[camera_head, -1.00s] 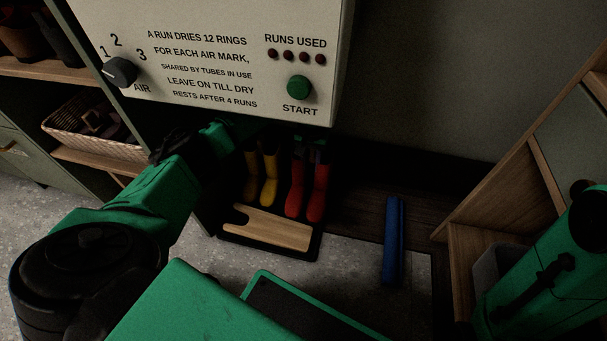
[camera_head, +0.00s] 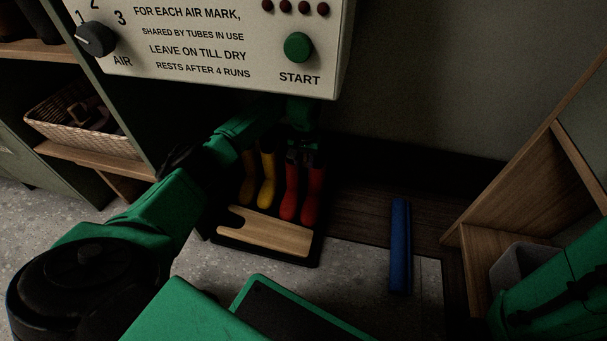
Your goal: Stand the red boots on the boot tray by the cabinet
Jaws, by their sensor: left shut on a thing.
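The pair of red boots (camera_head: 290,194) stands upright, side by side, at the right of the black boot tray (camera_head: 262,252) under the white panel. My left gripper (camera_head: 303,157) reaches down from above and is shut on the red boots at their tops; its fingers are dark and partly hard to make out. The boots' soles appear to be at tray level, but I cannot tell whether they touch it. Part of my right arm shows at the lower right; its gripper is out of view.
Yellow boots (camera_head: 267,180) stand just left of the red ones. A wooden board (camera_head: 265,233) lies at the tray's front. The white panel (camera_head: 205,45) with dial and green button overhangs. A blue roll (camera_head: 400,247) lies right. A wooden shelf unit (camera_head: 490,250) stands at far right.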

